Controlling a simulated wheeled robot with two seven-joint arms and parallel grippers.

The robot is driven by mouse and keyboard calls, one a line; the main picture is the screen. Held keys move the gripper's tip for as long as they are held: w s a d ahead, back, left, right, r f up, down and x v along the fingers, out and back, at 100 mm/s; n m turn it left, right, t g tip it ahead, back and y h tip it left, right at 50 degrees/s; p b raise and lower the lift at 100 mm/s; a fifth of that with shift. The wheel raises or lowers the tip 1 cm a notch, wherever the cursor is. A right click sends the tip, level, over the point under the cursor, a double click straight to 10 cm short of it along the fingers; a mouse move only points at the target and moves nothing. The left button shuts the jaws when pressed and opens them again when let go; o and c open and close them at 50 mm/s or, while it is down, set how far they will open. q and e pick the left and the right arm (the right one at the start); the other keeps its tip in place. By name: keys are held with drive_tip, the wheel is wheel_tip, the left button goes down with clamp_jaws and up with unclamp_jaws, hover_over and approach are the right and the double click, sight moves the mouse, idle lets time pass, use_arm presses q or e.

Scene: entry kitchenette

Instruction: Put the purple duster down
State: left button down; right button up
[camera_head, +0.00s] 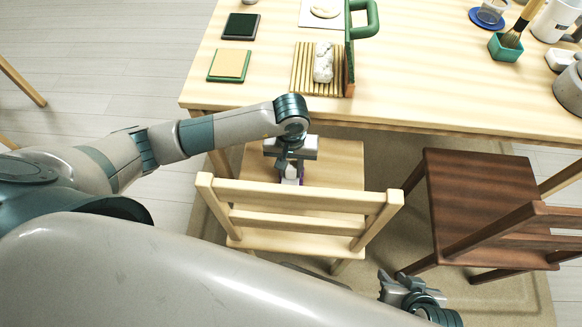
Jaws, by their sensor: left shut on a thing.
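My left gripper (291,170) is above the seat of the light wooden chair (340,165), pointing down. It is shut on the purple duster (301,178), of which only a small purple part shows beside the fingers. The gripper and the chair's backrest hide most of the duster. I cannot tell whether the duster touches the seat. My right gripper (388,283) is low at the bottom right, over the floor mat and apart from the chairs. Whether its fingers are open is unclear.
The light wooden table (430,85) stands behind the chair, its front edge close to my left arm. On it are a slatted rack (305,78), a green-handled board (350,50) and a teal pot (505,47). A dark brown chair (480,195) stands at right.

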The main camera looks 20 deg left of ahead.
use_arm(q)
drive_tip(key=shift+f, duration=0.2)
drive_tip(key=c, duration=1.4)
unclamp_jaws()
drive_tip(key=shift+r, duration=0.1)
wheel_tip(320, 180, up, 12)
